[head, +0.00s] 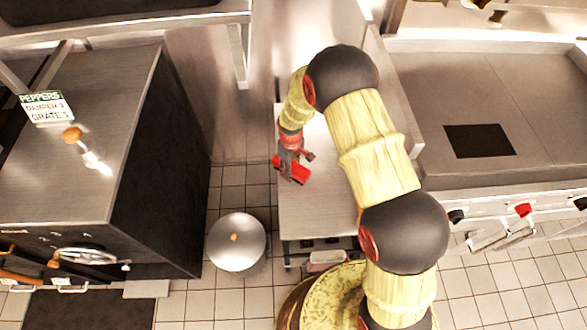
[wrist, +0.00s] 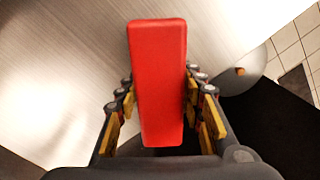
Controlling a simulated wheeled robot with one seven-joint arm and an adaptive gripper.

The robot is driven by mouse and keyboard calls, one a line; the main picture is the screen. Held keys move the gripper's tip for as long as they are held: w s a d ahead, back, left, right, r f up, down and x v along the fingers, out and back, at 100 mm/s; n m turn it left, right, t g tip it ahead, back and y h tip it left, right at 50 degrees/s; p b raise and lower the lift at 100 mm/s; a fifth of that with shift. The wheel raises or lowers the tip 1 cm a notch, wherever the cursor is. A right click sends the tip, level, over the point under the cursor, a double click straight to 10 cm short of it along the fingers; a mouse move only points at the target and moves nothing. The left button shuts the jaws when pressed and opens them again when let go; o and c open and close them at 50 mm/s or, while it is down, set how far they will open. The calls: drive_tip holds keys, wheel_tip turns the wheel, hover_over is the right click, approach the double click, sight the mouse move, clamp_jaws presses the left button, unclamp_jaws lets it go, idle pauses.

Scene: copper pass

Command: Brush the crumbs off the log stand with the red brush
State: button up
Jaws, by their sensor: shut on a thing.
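The red brush (head: 299,174) is in my gripper (head: 293,160), above the narrow steel-topped stand (head: 318,205) in the middle of the head view. In the wrist view the brush (wrist: 158,75) is a long red block between the two fingers of my gripper (wrist: 158,95), which are shut on its sides. Its underside is hidden there, and I cannot tell whether it touches the top. I cannot make out any crumbs. My arm covers part of the stand's right side. No label shows which surface is the log stand.
A dark-sided steel oven (head: 85,150) with a peppers sign (head: 46,107) stands left. A round steel lidded bin (head: 236,250) stands on the tiles between it and the stand. A griddle counter (head: 480,100) with knobs is at right. Open tiled floor lies in front.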

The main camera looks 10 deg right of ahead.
drive_tip(key=shift+a, duration=0.4)
drive_tip(key=shift+a+r, duration=0.2)
drive_tip(key=shift+a, duration=0.1)
drive_tip(key=r, duration=0.1)
drive_tip(key=r+p, duration=0.1)
drive_tip(key=shift+d+r+p, duration=0.2)
drive_tip(key=shift+r+p, duration=0.1)
drive_tip(key=shift+r, duration=0.1)
drive_tip(key=shift+a+r+p, duration=0.15)
drive_tip(key=shift+r+p, duration=0.35)
drive_tip(key=shift+r, duration=0.2)
drive_tip(key=shift+r+p, duration=1.1)
drive_tip(key=shift+r, duration=0.75)
